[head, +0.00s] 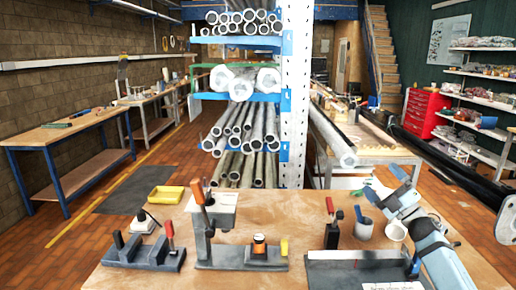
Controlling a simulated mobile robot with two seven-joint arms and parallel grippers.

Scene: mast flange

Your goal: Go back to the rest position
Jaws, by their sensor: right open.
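My right arm, light blue and grey, comes in from the lower right over the workbench (285,275). Its right gripper (385,183) is open, with its fingers pointing up and to the left above the bench's right side. I see nothing between the fingers. A white cup (396,231) and a grey cup (364,229) with tools in it stand just below the gripper in the picture. Whether the gripper touches them I cannot tell. My left gripper is not in view.
A dark fixture (357,265) lies front right. A pipe rack (240,84) stands behind.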

